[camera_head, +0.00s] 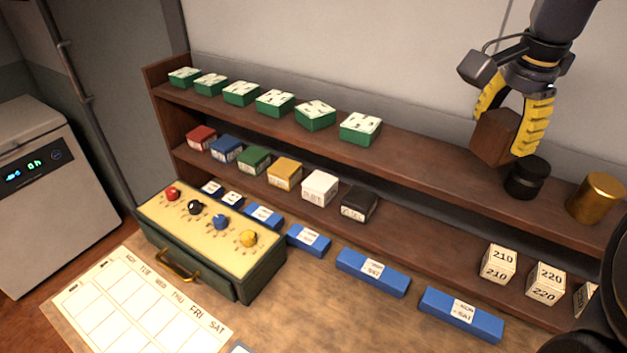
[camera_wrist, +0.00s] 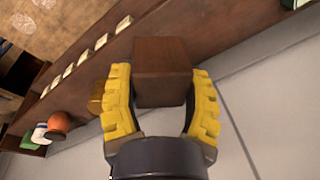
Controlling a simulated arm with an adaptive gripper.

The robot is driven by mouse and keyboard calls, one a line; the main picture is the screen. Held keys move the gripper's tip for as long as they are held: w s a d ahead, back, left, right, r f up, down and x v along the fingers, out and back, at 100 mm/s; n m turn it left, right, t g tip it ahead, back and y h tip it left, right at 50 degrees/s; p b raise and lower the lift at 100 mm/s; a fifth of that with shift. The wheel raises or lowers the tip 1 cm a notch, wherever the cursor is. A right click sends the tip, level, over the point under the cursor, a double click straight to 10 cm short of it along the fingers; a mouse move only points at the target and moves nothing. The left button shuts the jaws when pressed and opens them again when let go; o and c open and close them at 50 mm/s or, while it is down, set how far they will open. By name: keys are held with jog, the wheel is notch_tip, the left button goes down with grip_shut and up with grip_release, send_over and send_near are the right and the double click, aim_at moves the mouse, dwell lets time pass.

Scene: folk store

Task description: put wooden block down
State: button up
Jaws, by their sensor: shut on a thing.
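A brown wooden block (camera_head: 494,137) is held between the yellow fingers of my gripper (camera_head: 515,125) at the upper right of the head view. The block also shows between both fingers in the wrist view (camera_wrist: 163,72). My gripper is shut on it. The block is at the top shelf (camera_head: 430,155), left of and close to a black round jar (camera_head: 526,178). I cannot tell whether its underside touches the shelf.
A gold cylinder (camera_head: 596,197) stands right of the black jar. Several green boxes (camera_head: 315,116) line the left part of the top shelf. Coloured boxes (camera_head: 285,173) and numbered white blocks (camera_head: 498,263) stand lower. The top shelf is clear between the green boxes and the block.

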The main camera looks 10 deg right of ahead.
jog(key=w+a+f+n+y, duration=0.1)
jog(key=w+a+f+n, duration=0.2)
jog(key=w+a+n, duration=0.45)
jog(key=w+a+f+n+y, duration=0.1)
jog(key=w+a+f+n, duration=0.25)
jog(key=a, duration=0.75)
jog(key=a+f+n, duration=0.4)
jog(key=f+n, duration=0.2)
jog(key=f, duration=0.6)
jog(key=a+f+n+g, duration=0.15)
jog(key=a+f, duration=0.35)
jog(key=a, duration=0.5)
jog(key=s+a+f+n, duration=0.3)
jog(key=s+a+f, duration=0.3)
jog(key=s+a, duration=0.2)
jog(key=s+a+f+n, duration=0.3)
jog(key=s+a+f, duration=0.3)
jog(key=s+a, duration=0.2)
jog(key=a, duration=0.2)
jog(key=shift+s+a+f+y, duration=0.15)
jog(key=shift+s+a+y, duration=0.1)
jog(key=shift+a+y, duration=0.1)
jog(key=shift+n, duration=0.35)
jog(key=f, duration=0.5)
jog(key=shift+s+a, duration=0.1)
jog(key=shift+s, duration=0.25)
jog(key=shift+f, duration=1.65)
jog(key=shift+f, duration=0.15)
